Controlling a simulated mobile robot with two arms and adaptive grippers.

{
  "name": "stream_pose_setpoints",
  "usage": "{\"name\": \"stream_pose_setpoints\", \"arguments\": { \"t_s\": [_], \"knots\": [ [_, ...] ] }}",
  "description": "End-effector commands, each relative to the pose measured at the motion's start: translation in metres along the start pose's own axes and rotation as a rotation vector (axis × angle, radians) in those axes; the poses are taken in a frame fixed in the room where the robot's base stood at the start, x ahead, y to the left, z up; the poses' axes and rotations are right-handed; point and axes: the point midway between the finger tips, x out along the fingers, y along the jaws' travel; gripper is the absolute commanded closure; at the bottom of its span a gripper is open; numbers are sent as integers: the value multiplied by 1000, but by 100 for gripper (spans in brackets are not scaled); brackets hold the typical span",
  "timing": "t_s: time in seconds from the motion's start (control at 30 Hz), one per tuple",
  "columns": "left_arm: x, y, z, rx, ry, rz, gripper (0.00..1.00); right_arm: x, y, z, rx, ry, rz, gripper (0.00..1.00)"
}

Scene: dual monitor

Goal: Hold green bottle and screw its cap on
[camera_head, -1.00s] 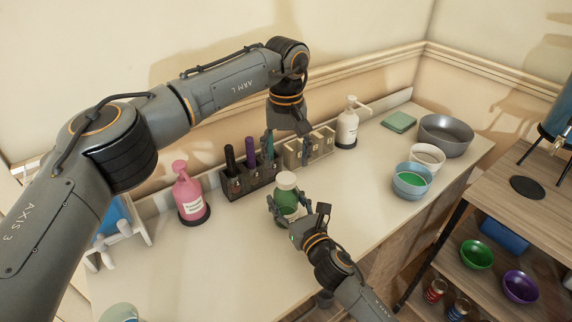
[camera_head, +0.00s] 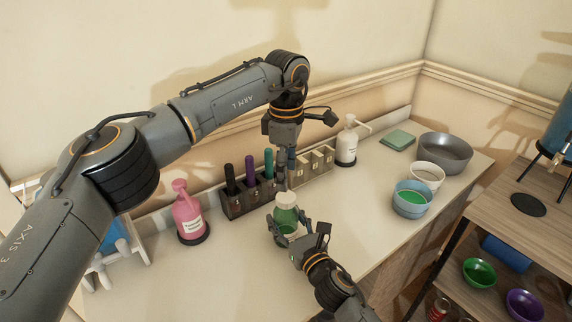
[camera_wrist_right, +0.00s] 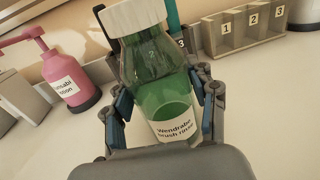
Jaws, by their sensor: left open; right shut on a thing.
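The green bottle (camera_head: 287,219) stands upright over the table, with green liquid inside. Its white cap (camera_head: 286,198) sits on top of its neck. In the right wrist view the bottle (camera_wrist_right: 155,75) has a white label, and its cap (camera_wrist_right: 133,15) is cut off by the top edge. My right gripper (camera_head: 283,234) is shut around the bottle's body, with a finger on each side (camera_wrist_right: 163,105). My left gripper (camera_head: 287,170) points down behind and above the cap, open and apart from it. Its fingertips are hard to make out against the rack.
A dark marker rack (camera_head: 236,207) and a beige numbered organizer (camera_head: 313,170) stand behind the bottle. A pink pump bottle (camera_head: 187,215) is at left, a white pump bottle (camera_head: 347,145) at right. Bowls (camera_head: 411,200) stand at the right end. The table front is clear.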

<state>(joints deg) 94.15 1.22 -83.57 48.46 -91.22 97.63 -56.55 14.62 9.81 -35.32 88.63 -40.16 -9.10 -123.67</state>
Motion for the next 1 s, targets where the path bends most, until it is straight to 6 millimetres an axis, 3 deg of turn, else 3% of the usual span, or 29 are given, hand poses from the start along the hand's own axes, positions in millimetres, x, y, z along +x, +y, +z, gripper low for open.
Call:
{"name": "stream_pose_setpoints", "arguments": {
  "t_s": [0.3,0.5,0.7,1.0],
  "knots": [
    [-9,-1,0,-699,-1,-1,38,0,0,0,0,1,0,100],
    [-13,-2,0,-1054,1,0,38,0,0,0,0,1,0,100],
    [-15,-2,0,-1234,0,-1,38,0,0,0,0,1,0,100],
    [-15,-2,0,-1266,0,-1,38,0,0,0,0,1,0,100]
  ]
}}
